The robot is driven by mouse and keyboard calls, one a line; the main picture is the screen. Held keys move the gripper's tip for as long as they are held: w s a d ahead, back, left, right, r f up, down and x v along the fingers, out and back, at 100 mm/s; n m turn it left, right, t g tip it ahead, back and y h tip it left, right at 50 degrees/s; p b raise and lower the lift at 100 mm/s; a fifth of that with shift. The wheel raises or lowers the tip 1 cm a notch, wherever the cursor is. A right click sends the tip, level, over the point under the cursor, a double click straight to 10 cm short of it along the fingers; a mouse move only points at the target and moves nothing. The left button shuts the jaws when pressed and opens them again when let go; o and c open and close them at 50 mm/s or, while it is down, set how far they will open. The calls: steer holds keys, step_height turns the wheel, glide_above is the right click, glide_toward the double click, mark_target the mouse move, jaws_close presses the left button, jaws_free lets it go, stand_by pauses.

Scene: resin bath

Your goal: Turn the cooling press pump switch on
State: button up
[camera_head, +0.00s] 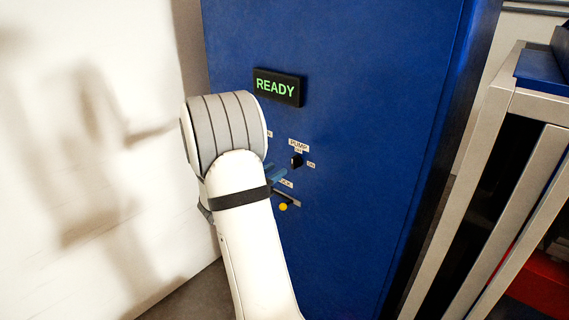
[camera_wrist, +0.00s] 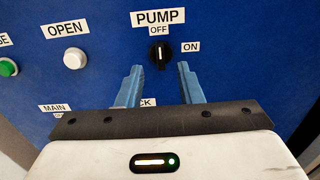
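The pump switch (camera_wrist: 160,53) is a black rotary knob on a blue cabinet (camera_wrist: 225,80), under a white PUMP label (camera_wrist: 158,17). Its white mark points up at OFF; the ON label (camera_wrist: 191,47) is to its right. The switch (camera_head: 297,161) also shows in the head view, right of my arm. My gripper (camera_wrist: 157,76) is open, its two blue fingers pointing at the panel just below the knob, with nothing between the fingertips. In the head view, my arm hides most of my gripper (camera_head: 278,174).
A white OPEN button (camera_wrist: 74,58) and a green button (camera_wrist: 8,67) sit left of the switch. A READY display (camera_head: 278,87) is above. A yellow-tipped part (camera_head: 283,207) is below. A metal-framed rack (camera_head: 480,180) stands at right; a white wall is at left.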

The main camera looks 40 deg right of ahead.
mark_target(292, 160)
steer(key=d, duration=0.2)
steer(key=d+p, duration=0.1)
steer(key=d, duration=0.4)
steer(key=shift+w+d+p, duration=0.15)
steer(key=shift+w+p, duration=0.15)
